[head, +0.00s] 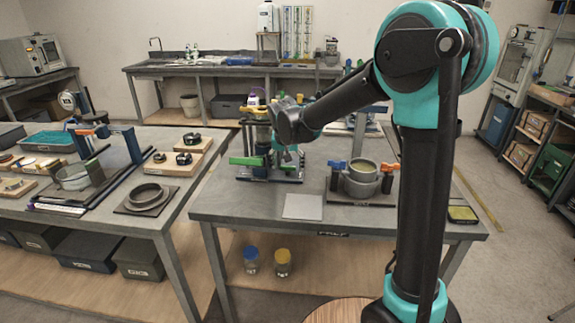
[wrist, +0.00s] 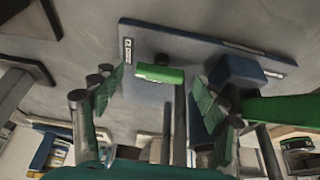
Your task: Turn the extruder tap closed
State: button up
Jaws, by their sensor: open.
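The extruder appears to be the upright rig with dark posts on a base plate (head: 270,179), near the back left of the middle bench. It has a green handle on its left (head: 246,161) and another green part (head: 288,166) on its right. In the wrist view a short green handle (wrist: 160,74) shows between the fingers of my gripper (wrist: 158,98), and a longer green bar (wrist: 285,109) lies to the right. My gripper is open, with dark green pads apart on either side of the short handle. Contact cannot be told. In the head view my arm partly hides the rig.
Right of the rig, a round grey pot (head: 361,181) stands between a blue handle (head: 337,166) and an orange one (head: 389,168). A flat grey plate (head: 303,206) lies in front. The left bench (head: 110,218) holds rings and tools. A blue block (wrist: 236,75) is close in the wrist view.

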jog(key=v, duration=1.2)
